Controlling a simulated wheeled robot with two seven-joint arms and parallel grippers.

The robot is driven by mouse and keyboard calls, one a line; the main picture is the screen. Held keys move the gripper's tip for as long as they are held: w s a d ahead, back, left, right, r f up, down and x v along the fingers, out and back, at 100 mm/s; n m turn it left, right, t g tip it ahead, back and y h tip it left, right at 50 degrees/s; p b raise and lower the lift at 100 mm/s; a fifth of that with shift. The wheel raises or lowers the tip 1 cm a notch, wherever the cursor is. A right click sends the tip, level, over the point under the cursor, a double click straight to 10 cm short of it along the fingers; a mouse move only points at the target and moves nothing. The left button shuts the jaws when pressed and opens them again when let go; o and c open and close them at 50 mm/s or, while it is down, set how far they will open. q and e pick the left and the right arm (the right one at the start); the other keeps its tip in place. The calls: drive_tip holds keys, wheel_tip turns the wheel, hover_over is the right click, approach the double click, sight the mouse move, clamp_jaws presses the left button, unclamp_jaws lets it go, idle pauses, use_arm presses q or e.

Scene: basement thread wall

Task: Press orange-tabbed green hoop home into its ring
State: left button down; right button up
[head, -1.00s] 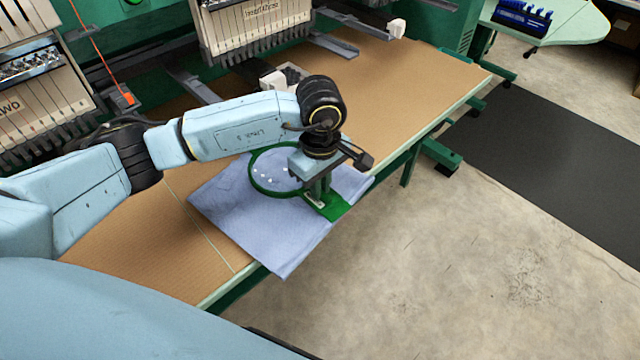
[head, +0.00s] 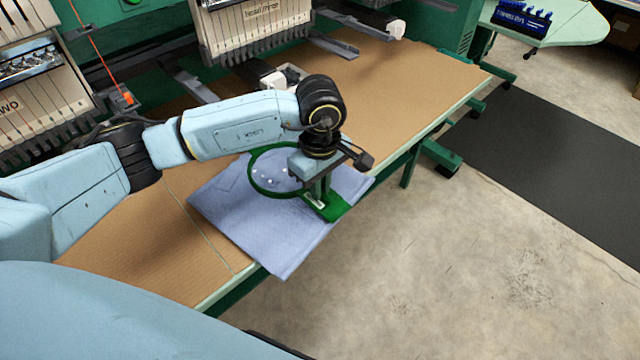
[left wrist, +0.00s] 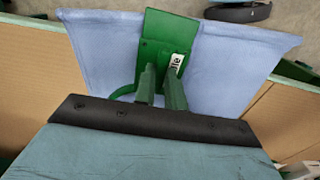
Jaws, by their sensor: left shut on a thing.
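The green hoop (head: 251,180) is a round ring with a wide flat green tab (head: 337,208) that carries a white label. It is on or just above a light blue cloth (head: 275,242) at the table's front edge; I cannot tell whether it is pressed down. My left gripper (head: 320,195) points down and is shut on the hoop's tab side. In the left wrist view its fingers (left wrist: 160,86) meet the green tab (left wrist: 166,35), and part of the hoop's curve shows (left wrist: 121,91). No orange tab shows. A separate lower ring cannot be made out. My right gripper is out of view.
The cloth hangs over the front edge of a brown table (head: 400,90). Embroidery machine heads (head: 250,28) stand behind, with grey arms reaching over the table. Bare table lies to the right. A dark mat (head: 560,150) lies on the floor.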

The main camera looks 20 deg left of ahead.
use_arm(q)
drive_tip(key=shift+f+b, duration=0.35)
drive_tip(key=shift+b, duration=0.05)
idle(0.4)
drive_tip(key=c, duration=1.4)
unclamp_jaws()
